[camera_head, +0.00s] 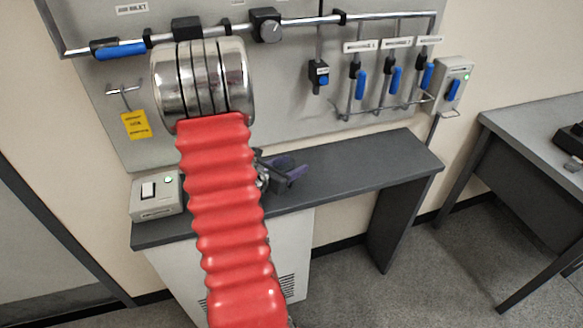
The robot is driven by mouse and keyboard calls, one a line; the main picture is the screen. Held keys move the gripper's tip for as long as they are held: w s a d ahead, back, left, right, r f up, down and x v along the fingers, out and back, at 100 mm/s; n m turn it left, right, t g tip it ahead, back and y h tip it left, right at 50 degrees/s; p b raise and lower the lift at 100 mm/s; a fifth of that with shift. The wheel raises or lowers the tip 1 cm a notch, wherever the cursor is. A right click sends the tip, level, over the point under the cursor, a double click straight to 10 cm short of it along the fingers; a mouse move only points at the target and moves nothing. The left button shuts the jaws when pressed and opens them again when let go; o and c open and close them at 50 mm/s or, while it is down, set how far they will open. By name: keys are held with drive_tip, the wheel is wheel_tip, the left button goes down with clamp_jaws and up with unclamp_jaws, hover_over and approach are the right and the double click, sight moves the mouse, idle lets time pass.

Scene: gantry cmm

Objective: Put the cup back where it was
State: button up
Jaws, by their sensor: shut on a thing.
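My gripper (292,173) shows beside my red ribbed arm, over the grey bench (350,178). Only part of its dark, purplish fingers is visible, pointing to the right. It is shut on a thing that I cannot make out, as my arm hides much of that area. No cup can be clearly seen on the bench or elsewhere. I cannot tell whether the gripper touches the bench top or is above it.
A switch box (157,195) stands at the bench's left end. A wall panel (290,95) behind carries pipes, a black regulator (267,25) and several blue-handled valves. The bench's right part is clear. Another table (530,125) stands at the right, with floor between.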

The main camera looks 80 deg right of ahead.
drive_tip(key=shift+f, duration=0.45)
drive_tip(key=shift+f, duration=0.1)
drive_tip(key=o, duration=1.1)
drive_tip(key=shift+o, duration=0.2)
drive_tip(key=shift+a, duration=0.1)
drive_tip(key=v, duration=1.2)
drive_tip(key=shift+w, duration=0.1)
